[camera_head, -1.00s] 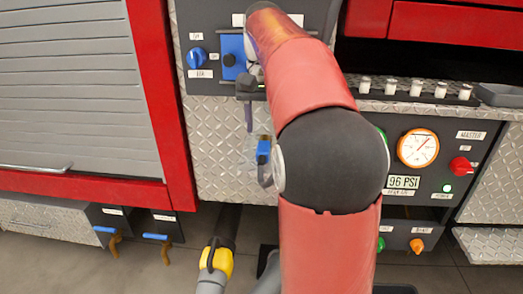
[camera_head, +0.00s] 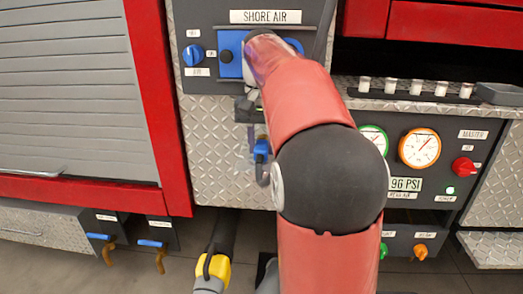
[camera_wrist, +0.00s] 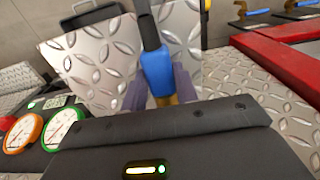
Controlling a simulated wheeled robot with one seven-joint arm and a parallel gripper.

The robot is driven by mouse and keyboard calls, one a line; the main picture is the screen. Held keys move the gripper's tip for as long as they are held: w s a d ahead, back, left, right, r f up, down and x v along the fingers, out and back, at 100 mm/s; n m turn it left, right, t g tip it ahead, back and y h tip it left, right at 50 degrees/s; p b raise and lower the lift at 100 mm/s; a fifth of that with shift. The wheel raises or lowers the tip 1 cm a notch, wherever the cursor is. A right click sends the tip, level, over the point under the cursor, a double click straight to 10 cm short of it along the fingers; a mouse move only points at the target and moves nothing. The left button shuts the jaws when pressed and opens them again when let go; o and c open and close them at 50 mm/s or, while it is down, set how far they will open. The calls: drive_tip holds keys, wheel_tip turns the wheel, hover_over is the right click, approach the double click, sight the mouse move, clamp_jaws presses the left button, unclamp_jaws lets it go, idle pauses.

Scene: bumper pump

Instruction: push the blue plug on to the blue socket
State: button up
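The blue plug (camera_head: 262,148) hangs low in front of the diamond-plate panel, with a dark hose looping below it. It also shows in the wrist view (camera_wrist: 157,70), with the dark hose at its top and a brass-coloured end partly hidden by my gripper's body. My gripper (camera_head: 251,136) is just left of the plug in the head view. In the wrist view my gripper's fingers (camera_wrist: 160,76) stand apart on either side of the plug; clear contact cannot be seen. A blue plate with a dark round fitting (camera_head: 231,66), apparently the blue socket, is under the SHORE AIR label.
A blue knob (camera_head: 193,55) sits left of the plate. Pressure gauges (camera_head: 419,148) and a red master knob (camera_head: 463,167) are at right. A yellow-and-black hose coupling (camera_head: 215,268) is below. My arm hides part of the panel.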

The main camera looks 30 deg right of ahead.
sight(262, 144)
drive_tip(key=c, duration=0.4)
drive_tip(key=shift+r+p, duration=2.1)
drive_tip(key=shift+r, duration=0.9)
